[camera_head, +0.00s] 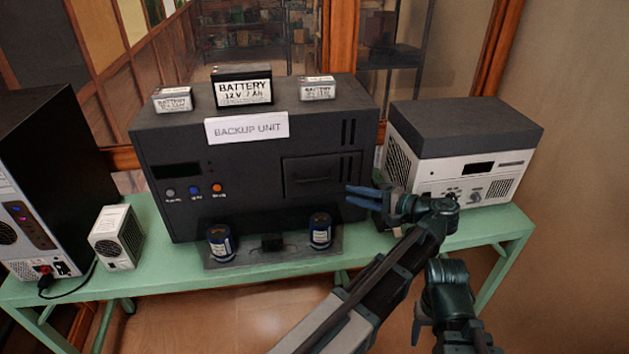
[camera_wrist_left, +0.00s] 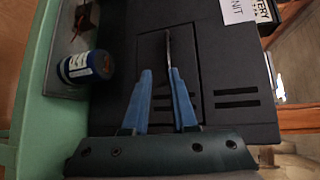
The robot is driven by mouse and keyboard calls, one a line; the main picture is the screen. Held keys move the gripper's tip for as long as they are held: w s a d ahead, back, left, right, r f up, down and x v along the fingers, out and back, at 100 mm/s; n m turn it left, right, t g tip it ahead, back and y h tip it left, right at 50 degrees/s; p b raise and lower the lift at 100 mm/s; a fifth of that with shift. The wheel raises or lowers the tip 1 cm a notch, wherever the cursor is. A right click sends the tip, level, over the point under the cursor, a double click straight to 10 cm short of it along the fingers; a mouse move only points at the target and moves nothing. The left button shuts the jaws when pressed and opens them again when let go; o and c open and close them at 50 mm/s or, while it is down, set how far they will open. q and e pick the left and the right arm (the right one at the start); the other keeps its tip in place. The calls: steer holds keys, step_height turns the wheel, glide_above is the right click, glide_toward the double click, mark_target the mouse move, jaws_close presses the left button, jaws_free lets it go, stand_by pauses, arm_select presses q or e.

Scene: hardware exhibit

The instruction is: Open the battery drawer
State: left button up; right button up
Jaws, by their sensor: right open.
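The backup unit (camera_head: 250,160) is a dark box on a green bench. Its battery drawer (camera_head: 318,172) is a flush panel on the right of the front face and looks shut. The drawer's handle (camera_wrist_left: 168,48) stands out from the panel in the left wrist view. My left gripper (camera_head: 352,195) has blue fingers and is just in front of the drawer's lower right. In the left wrist view, its fingertips (camera_wrist_left: 160,72) are apart, with the handle at the right finger; contact is unclear. My right gripper (camera_head: 418,325) is low at the right, its fingers hard to make out.
Two blue cylinders (camera_head: 221,243) (camera_head: 320,230) stand on a dark plate before the unit. Batteries (camera_head: 242,87) sit on its top. A white device with a grey top (camera_head: 465,130) stands right; a small white box (camera_head: 116,237) and black tower (camera_head: 40,160) stand left.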

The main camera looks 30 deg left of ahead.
mark_target(315, 180)
arm_select(q)
steer(key=x, duration=0.4)
steer(key=r+b+x, duration=0.1)
steer(key=x, duration=0.3)
steer(key=b+x, duration=0.1)
steer(key=x, duration=0.4)
steer(key=shift+w+a+r, duration=0.2)
steer(key=shift+w, duration=0.05)
jaws_close()
stand_by(1.2)
